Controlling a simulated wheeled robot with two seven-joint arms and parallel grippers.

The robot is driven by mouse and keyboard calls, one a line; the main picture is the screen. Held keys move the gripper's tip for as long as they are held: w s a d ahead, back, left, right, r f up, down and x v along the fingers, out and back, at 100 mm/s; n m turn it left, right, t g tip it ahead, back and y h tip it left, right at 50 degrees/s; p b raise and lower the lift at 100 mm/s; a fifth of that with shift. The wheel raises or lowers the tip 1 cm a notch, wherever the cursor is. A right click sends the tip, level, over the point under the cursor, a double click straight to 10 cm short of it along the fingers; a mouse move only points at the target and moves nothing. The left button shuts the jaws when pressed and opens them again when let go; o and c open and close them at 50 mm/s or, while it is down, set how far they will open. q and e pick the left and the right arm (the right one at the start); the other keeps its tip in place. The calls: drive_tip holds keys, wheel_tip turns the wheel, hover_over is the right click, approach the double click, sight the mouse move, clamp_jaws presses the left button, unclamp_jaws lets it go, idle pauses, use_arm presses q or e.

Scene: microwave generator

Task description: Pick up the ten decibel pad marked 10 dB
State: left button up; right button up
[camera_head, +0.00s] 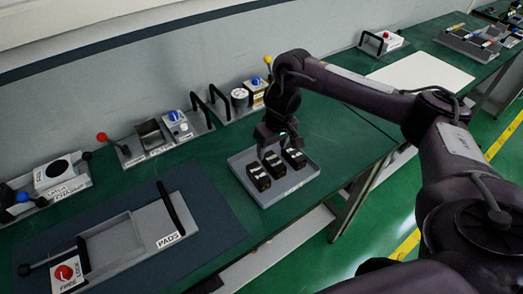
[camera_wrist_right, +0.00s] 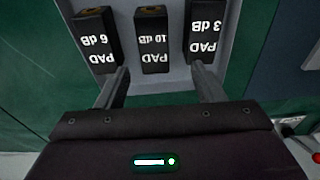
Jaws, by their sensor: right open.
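The pad marked 10 dB (camera_wrist_right: 152,40) is a black block with white lettering, in the middle of a row of three in the right wrist view. In the head view it is the middle block (camera_head: 274,166) in a grey tray (camera_head: 287,197). My right gripper (camera_head: 273,138) is open above the tray. In the wrist view its two fingers (camera_wrist_right: 160,78) reach toward the row, one to each side of the 10 dB pad's line, with nothing between them. Contact with the pad cannot be told. My left gripper is not in view.
The pad marked 6 dB (camera_wrist_right: 95,40) and the pad marked 3 dB (camera_wrist_right: 204,32) flank it closely. A fixture labelled PADS (camera_head: 125,240) lies on a dark mat at left. Other fixtures (camera_head: 160,140) with upright handles line the wall. Green bench is clear right of the tray.

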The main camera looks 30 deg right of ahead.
sight(275, 162)
drive_tip(key=shift+w+d+f, duration=0.15)
drive_tip(key=shift+w+d, duration=0.05)
drive_tip(key=shift+d, duration=0.15)
drive_tip(key=shift+s+f+b, duration=0.2)
drive_tip(key=shift+f+b, duration=0.15)
drive_tip(key=shift+b, duration=0.05)
drive_tip(key=shift+s+f+b, duration=0.3)
drive_tip(key=shift+f+b, duration=0.05)
drive_tip(key=shift+f, duration=0.25)
drive_tip(key=shift+s+f+b, duration=0.3)
drive_tip(key=shift+f, duration=0.25)
drive_tip(key=f, duration=0.2)
drive_tip(key=shift+w+f+b, duration=0.35)
drive_tip(key=shift+w, duration=0.05)
drive_tip(key=shift+f, duration=0.4)
drive_tip(key=shift+s+f, duration=0.1)
drive_tip(key=shift+f, duration=0.05)
drive_tip(key=shift+c, duration=1.6)
drive_tip(key=shift+f, duration=0.1)
drive_tip(key=c, duration=0.7)
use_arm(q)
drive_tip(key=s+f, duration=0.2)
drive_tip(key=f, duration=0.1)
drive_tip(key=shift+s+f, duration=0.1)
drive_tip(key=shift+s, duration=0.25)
use_arm(e)
drive_tip(key=shift+c, duration=0.5)
